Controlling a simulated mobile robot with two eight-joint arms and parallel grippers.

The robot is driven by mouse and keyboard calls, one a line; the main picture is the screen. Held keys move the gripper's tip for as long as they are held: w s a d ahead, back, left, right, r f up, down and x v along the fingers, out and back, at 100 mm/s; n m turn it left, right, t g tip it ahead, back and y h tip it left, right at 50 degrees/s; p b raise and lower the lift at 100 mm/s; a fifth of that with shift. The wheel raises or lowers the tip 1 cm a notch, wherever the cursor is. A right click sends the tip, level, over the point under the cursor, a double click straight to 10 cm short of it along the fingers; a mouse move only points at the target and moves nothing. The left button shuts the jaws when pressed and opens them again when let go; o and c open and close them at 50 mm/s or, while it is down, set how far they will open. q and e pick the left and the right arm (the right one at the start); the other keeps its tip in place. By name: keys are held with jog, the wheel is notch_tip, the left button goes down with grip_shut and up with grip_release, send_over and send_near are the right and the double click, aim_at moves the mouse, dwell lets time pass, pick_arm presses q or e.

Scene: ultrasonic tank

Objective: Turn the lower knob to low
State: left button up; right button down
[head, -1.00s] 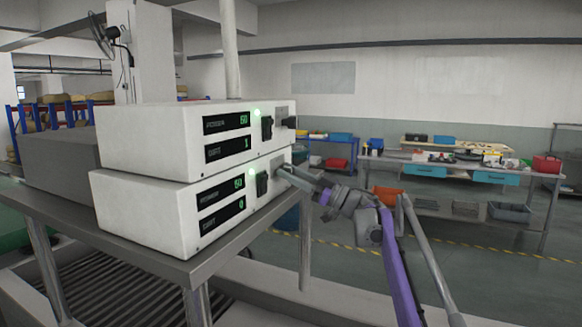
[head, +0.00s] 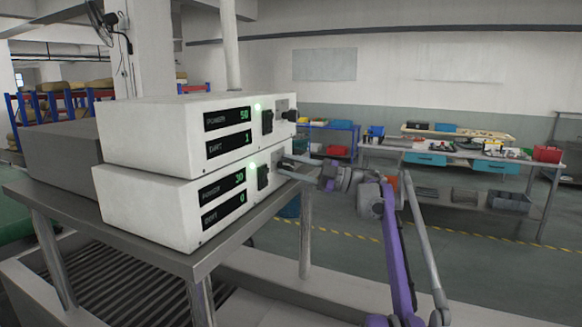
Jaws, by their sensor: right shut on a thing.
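Two white control boxes are stacked on a metal table. The lower box (head: 145,208) has two dark displays; its upper display (head: 221,187) seems to read 30 and its lower one (head: 223,210) reads 0. A black switch (head: 262,177) and a lit green lamp (head: 253,166) are on its face. My right gripper (head: 286,168) is at the right end of this face, shut on the lower knob, which its fingers mostly hide. The upper box (head: 150,135) shows 50 and 1, and its dark knob (head: 290,115) is free. My left gripper is out of view.
The metal table (head: 160,252) carries both boxes, with a grey box (head: 55,160) behind them. A ribbed basin (head: 110,290) lies below the table. A workbench (head: 450,160) with bins stands further back at right, across open floor.

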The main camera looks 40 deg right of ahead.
dwell(0.3)
jog(key=shift+c, duration=2.3)
grip_release()
jog(key=v, duration=1)
jog(key=shift+s+d, duration=0.25)
jog(key=shift+f, duration=0.1)
